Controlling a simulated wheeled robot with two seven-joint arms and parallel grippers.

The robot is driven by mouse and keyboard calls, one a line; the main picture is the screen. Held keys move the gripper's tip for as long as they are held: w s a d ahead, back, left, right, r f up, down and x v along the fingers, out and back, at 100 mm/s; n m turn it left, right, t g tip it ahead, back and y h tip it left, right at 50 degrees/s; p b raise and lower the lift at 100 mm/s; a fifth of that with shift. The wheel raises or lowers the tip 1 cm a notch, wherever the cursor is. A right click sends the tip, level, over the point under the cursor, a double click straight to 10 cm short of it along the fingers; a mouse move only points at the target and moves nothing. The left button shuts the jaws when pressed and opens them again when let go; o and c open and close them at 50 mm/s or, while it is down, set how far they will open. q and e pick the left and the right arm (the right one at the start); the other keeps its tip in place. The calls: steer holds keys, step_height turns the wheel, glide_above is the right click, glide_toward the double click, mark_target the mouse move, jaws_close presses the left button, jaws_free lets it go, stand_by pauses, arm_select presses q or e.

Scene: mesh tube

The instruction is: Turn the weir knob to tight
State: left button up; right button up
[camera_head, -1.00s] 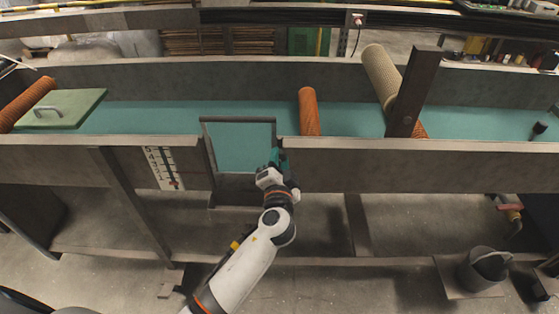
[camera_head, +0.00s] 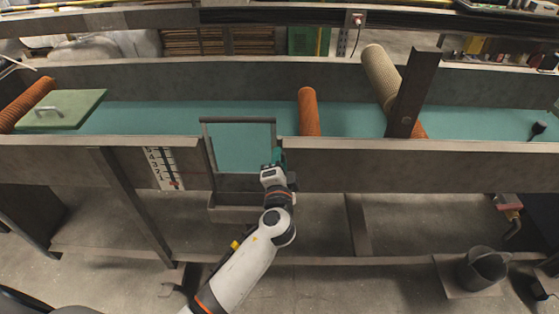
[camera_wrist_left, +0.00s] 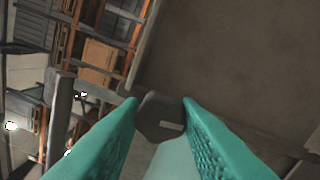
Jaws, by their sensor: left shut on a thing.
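The weir (camera_head: 238,120) is a dark metal frame set in a notch in the near wall of the long channel. Its knob (camera_wrist_left: 160,116) is a dark, many-sided piece with a pale bar mark, seen between my fingers in the left wrist view. My left gripper (camera_head: 277,158) is at the right side of the weir frame. Its teal fingers, also in the left wrist view (camera_wrist_left: 160,112), are shut on the knob from both sides. In the head view the fingers and wrist hide the knob. My right gripper is not in view.
The channel holds blue-green water (camera_head: 180,118). An orange mesh tube (camera_head: 309,112) and a beige tube (camera_head: 381,75) lean in it. A green lid (camera_head: 62,108) is at the left. A number scale (camera_head: 164,168) is left of the weir. A bucket (camera_head: 484,268) stands lower right.

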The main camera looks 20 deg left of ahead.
arm_select(q)
steer(key=o, duration=1)
steer(key=shift+s, duration=0.1)
steer(key=shift+b+v, duration=1.25)
steer(key=shift+v, duration=4.7)
